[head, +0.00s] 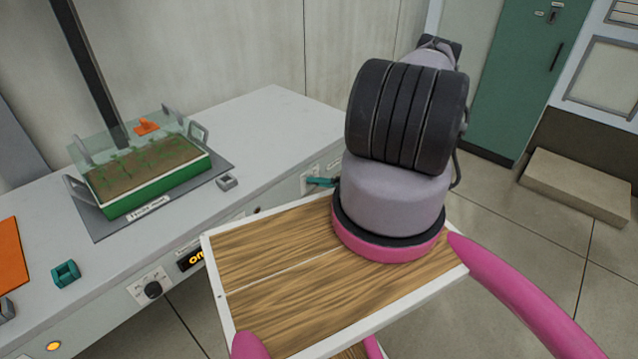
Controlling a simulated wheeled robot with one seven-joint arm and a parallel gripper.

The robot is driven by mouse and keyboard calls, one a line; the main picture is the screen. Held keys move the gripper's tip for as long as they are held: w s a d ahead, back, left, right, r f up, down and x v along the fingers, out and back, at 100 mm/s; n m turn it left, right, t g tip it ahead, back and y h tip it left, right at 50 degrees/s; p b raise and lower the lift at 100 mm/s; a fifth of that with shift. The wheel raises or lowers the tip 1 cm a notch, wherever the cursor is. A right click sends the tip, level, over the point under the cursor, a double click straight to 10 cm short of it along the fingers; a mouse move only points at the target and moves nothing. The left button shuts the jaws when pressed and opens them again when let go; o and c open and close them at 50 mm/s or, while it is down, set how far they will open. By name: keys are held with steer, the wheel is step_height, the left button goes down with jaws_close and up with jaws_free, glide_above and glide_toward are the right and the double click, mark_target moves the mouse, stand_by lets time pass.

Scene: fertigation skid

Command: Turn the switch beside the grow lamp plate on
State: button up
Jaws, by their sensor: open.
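Several controls sit on the front face of the grey bench (262,130). A black rotary knob (152,289) sits on a pale plate with small marks. To its right is a black display (191,259) with amber letters, seemingly "on", partly cut off by the wooden board. Farther right, a teal lever (320,182) sticks out from a pale plate (308,184), close to my arm in the picture. I cannot read which plate is for the grow lamp, nor tell the switch's position. My arm's lilac and black links fill the middle; my gripper does not show.
A green planter (150,195) with seedlings and a clear cover stands on a grey mat on the bench. A teal block (66,274) and an orange sheet (12,253) lie left. A wood-topped board (275,245) fills the foreground. A beige step (575,186) stands right, with open floor around it.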

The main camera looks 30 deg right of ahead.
steer(key=shift+w, duration=0.1)
jaws_close()
steer(key=shift+f+m+y, duration=0.1)
steer(key=shift+m+y, duration=0.2)
steer(key=shift+f+m+t+y, duration=0.15)
steer(key=shift+m+t+y, duration=0.55)
steer(key=shift+m, duration=2)
steer(key=shift+f+m+t+y, duration=0.3)
steer(key=shift+m+t, duration=0.65)
steer(key=shift+m, duration=1.75)
steer(key=shift+f+m+t+y, duration=0.1)
steer(key=shift+m+t+y, duration=0.65)
steer(key=shift+m, duration=2.25)
